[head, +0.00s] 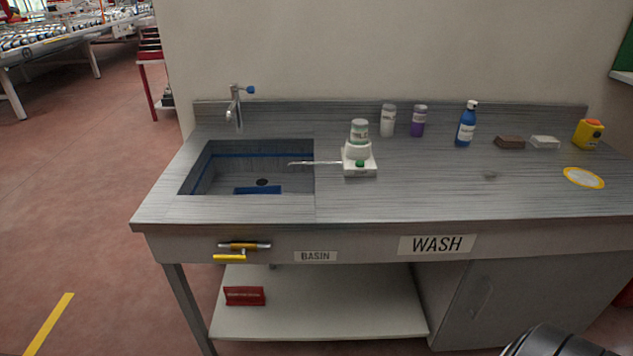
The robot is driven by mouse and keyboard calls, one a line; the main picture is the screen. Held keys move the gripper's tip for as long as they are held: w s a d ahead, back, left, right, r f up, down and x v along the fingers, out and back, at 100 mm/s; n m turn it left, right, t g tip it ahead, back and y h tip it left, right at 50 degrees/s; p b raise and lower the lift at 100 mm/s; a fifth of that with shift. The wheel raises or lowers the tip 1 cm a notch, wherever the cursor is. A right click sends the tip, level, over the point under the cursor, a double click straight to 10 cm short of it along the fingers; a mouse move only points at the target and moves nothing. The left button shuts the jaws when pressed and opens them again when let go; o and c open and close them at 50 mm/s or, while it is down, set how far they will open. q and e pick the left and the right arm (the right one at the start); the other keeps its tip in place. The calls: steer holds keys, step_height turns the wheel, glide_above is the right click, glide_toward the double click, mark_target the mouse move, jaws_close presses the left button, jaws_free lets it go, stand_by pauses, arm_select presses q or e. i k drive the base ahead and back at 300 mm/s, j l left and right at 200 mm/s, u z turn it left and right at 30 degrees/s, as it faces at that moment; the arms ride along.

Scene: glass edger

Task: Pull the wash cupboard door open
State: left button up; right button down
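The grey wash cupboard stands under the right part of the steel bench. Its door (545,295) faces me and looks shut, flush with the cupboard front. A slim grey handle (483,298) of nearly the same colour runs upright near the door's left edge. The WASH label (437,244) is on the bench rail above. A dark rounded part, which looks like part of my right arm, covers the door's lower area at the bottom edge. No gripper fingers are in view, and nothing is seen touching the handle.
The bench top holds a sink basin (215,180), a small white device (359,165), bottles and a yellow container (588,134). A low shelf (320,310) lies left of the cupboard. Floor at left is clear.

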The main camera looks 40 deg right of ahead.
mark_target(496, 301)
steer(key=z, duration=2.75)
